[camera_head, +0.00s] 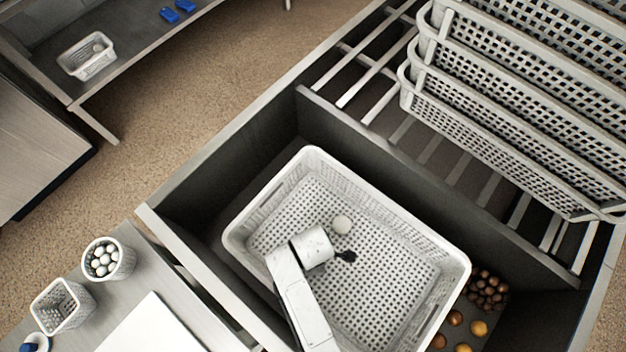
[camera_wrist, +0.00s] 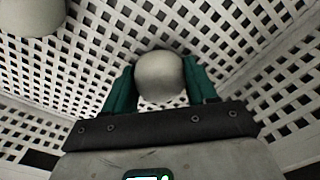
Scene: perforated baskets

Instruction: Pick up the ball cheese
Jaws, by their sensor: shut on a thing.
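A pale, round ball cheese (camera_wrist: 160,75) sits between the two green fingers of my gripper (camera_wrist: 161,92) in the wrist view. The fingers are shut on its sides. The perforated basket floor shows just behind it. In the head view my gripper (camera_head: 345,256) is inside the large white perforated basket (camera_head: 262,205), mostly hidden by my wrist. A pale ball (camera_head: 342,224) shows just beyond it; I cannot tell whether it is the held one. Another pale rounded thing (camera_wrist: 32,14) is cut off at the wrist view's top left.
The basket's raised walls surround my gripper. Stacked perforated baskets (camera_head: 520,110) stand on slats at upper right. Brown and orange round items (camera_head: 478,328) lie beside the basket at lower right. A tub of white eggs (camera_head: 104,262) stands on the left counter.

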